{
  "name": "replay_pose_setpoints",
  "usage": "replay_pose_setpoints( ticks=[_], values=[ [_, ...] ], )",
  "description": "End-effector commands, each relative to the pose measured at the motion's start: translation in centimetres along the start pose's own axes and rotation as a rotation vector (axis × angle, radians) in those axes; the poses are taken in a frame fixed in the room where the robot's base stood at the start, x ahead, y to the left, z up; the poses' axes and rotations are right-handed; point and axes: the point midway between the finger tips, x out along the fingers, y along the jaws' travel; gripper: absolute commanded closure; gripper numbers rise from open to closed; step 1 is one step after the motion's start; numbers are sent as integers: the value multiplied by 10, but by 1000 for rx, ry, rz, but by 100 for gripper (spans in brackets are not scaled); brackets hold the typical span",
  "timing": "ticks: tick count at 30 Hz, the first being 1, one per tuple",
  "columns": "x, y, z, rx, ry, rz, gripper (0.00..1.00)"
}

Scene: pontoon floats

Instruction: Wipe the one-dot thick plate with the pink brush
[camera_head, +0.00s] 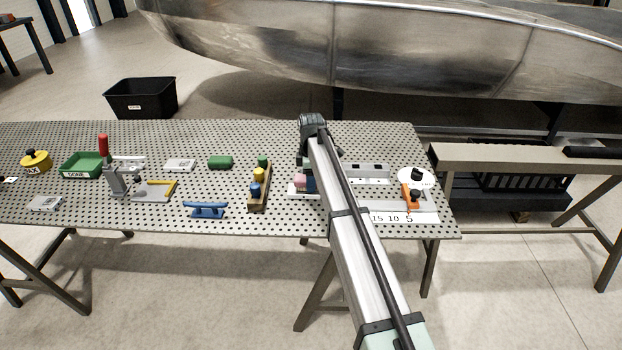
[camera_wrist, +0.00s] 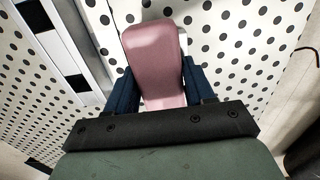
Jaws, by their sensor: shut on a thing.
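The pink brush (camera_wrist: 155,55) is between the two dark blue fingers of my gripper (camera_wrist: 158,82) in the wrist view. My gripper is shut on it, just above or at the perforated table. In the head view a small pink part of the brush (camera_head: 300,180) shows at the left edge of my arm, which hides the rest. Small grey plates lie on the table: one at the back (camera_head: 180,165), one at the front left (camera_head: 45,203). Another grey plate (camera_head: 152,190) lies by a yellow-edged frame. Their dots and thickness are too small to tell, so I cannot tell which is the one-dot thick plate.
A red-handled toggle clamp (camera_head: 120,180), green tray (camera_head: 82,165), blue handle (camera_head: 206,210) and wooden block with coloured pegs (camera_head: 259,190) stand left of my arm. A slotted grey rail (camera_head: 367,173) and orange clamp (camera_head: 411,198) are right.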

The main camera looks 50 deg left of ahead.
Motion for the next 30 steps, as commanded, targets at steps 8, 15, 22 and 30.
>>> replay_pose_setpoints(
  ticks=[8,15,22,30],
  values=[
    [0,-29,0,0,0,-1,80],
    [-31,-25,-1,0,0,0,80],
    [-52,-24,-1,0,0,0,80],
    [-75,-24,-1,0,0,0,80]
  ],
)
